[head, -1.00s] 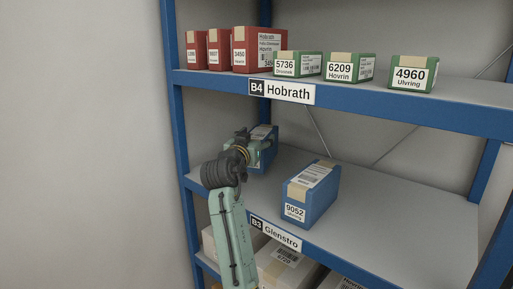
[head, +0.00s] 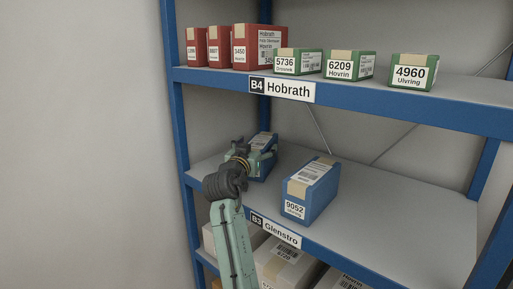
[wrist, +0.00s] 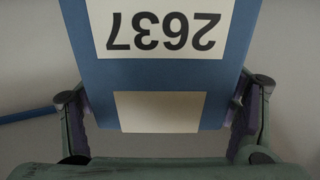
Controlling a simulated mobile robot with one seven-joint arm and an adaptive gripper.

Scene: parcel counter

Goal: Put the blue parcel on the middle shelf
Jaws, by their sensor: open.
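The blue parcel (head: 263,139) is on the middle shelf (head: 395,205), at its left side, behind my gripper. It appears to rest on the shelf board; its lower part is partly hidden by my gripper. In the wrist view the blue parcel (wrist: 160,74) shows a white label reading 2637 upside down and a tan tape patch. My gripper (head: 262,160) is at the parcel's near end. In the wrist view its open fingers (wrist: 160,110) stand on either side of the parcel; whether they touch it is hard to tell.
Another blue parcel (head: 311,192), labelled 9052, stands to the right on the same shelf. Red boxes (head: 258,47) and green boxes (head: 413,72) stand on the shelf above. Pale boxes (head: 283,264) sit below. The middle shelf's right side is clear.

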